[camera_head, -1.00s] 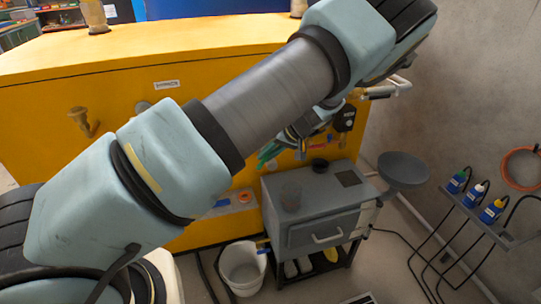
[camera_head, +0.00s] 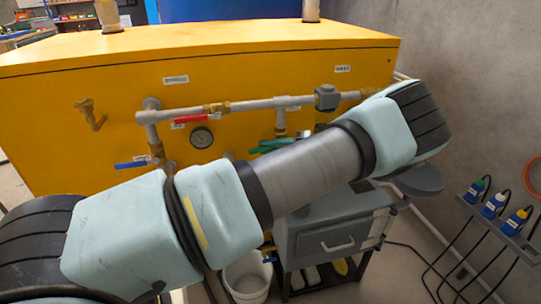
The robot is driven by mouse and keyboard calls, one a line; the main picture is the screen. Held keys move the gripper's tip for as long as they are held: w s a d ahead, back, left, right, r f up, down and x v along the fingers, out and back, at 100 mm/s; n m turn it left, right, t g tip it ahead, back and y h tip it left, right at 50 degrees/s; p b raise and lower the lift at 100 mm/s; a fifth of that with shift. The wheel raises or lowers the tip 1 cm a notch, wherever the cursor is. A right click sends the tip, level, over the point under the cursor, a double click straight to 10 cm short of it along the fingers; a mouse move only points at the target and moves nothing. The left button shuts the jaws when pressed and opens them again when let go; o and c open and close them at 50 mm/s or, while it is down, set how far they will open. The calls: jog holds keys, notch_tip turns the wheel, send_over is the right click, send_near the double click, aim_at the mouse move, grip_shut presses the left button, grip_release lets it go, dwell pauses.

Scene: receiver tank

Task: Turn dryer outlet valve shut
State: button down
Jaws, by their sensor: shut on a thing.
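Pipework runs across the front of the yellow cabinet (camera_head: 100,88). Lever valves on it show a red handle (camera_head: 193,119), a blue handle (camera_head: 133,164) and a green handle (camera_head: 276,145). The red and blue levers lie roughly along the picture's horizontal. The labels are too small to read surely, so I cannot tell which valve is the dryer outlet. My arm (camera_head: 310,172) crosses the view from lower left to right, close below the green handle. My gripper is hidden behind the arm, and so is whatever it touches.
A round gauge (camera_head: 202,137) and a brass fitting (camera_head: 88,112) are on the cabinet front. A grey drawer unit (camera_head: 325,240) and a white bucket (camera_head: 247,279) stand below my arm. A rack with several blue bottles (camera_head: 495,207) and hanging cables is at the right.

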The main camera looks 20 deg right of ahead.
jog(key=shift+r+m+y+b, duration=0.3)
jog(key=shift+y+b, duration=0.15)
jog(key=shift+y, duration=0.25)
jog(key=c, duration=0.8)
grip_release()
jog(key=shift+t, duration=0.4)
jog(key=shift+b+v, duration=1.3)
jog(key=shift+v, duration=4.05)
jog(key=shift+r, duration=0.1)
